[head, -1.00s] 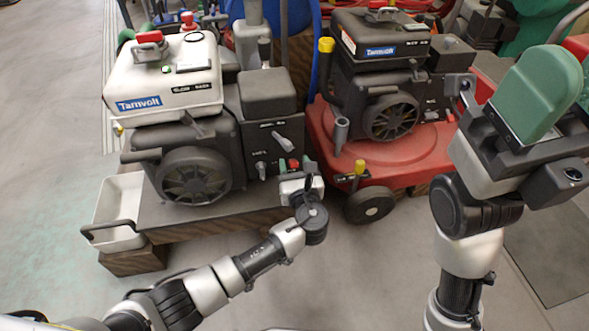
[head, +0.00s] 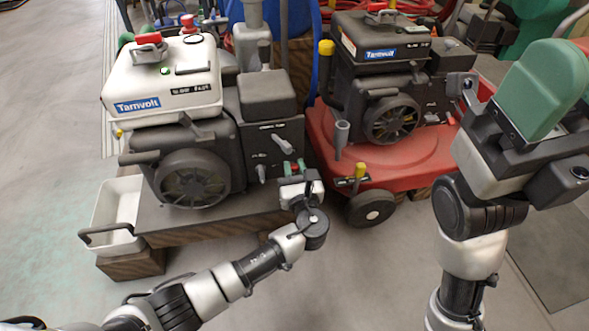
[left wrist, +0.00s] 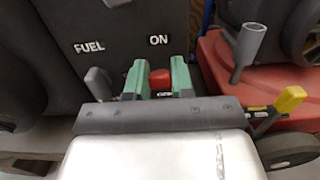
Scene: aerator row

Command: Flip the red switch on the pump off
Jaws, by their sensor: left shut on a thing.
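The pump (head: 195,135) is a dark engine under a white tank marked Tarnvolt, standing on a platform at the left in the head view. Its red switch (left wrist: 160,79) sits low on the dark panel under the word ON in the left wrist view. My left gripper (left wrist: 160,76) has its green fingers on both sides of the switch and is shut on it; in the head view the left gripper (head: 292,168) mostly hides the switch. My right gripper (head: 540,90) is raised at the right, large and close; its finger gap does not show clearly.
A grey lever (left wrist: 98,82) under the word FUEL is close left of my left fingers. A red machine (head: 420,150) with a dark engine and a yellow-tipped lever (left wrist: 288,102) stands close on the right. A white bin (head: 118,213) is at the left. Floor in front is clear.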

